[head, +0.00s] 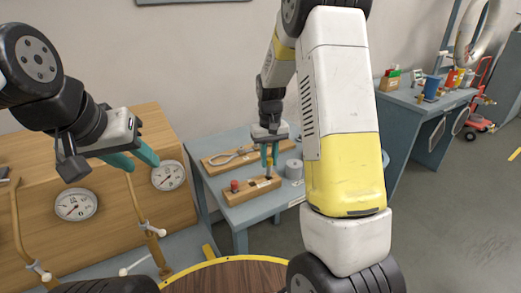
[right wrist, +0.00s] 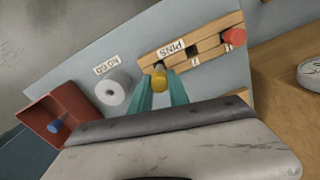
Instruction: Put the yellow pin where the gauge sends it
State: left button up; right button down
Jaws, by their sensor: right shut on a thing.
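The yellow pin (right wrist: 160,82) is between the teal fingers of my right gripper (right wrist: 162,92), which is shut on it. In the head view my right gripper (head: 269,156) points down at the right end of the wooden pin block (head: 240,194). The pin's lower part is at the block's end; I cannot tell whether it is still seated. The block, labelled PINS in the wrist view, also holds a red pin (right wrist: 234,37). A metal tool, perhaps the gauge (head: 230,156), lies on a wooden board behind. My left gripper (head: 134,160) is open and empty at the left.
A grey cylinder (right wrist: 113,89) stands by a NO GO label. A red tray (right wrist: 70,101) holds a blue pin (right wrist: 58,125). Two round dials (head: 75,205) (head: 168,176) are on the wooden cabinet. A second table (head: 408,98) with containers stands at the right.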

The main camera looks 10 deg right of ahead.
aim_at(269, 168)
jog(key=shift+f, duration=2.15)
jog(key=c, duration=1.2)
grip_release()
jog(key=shift+o, duration=0.2)
notch_tip(269, 168, up, 8)
jog(key=shift+f, duration=0.1)
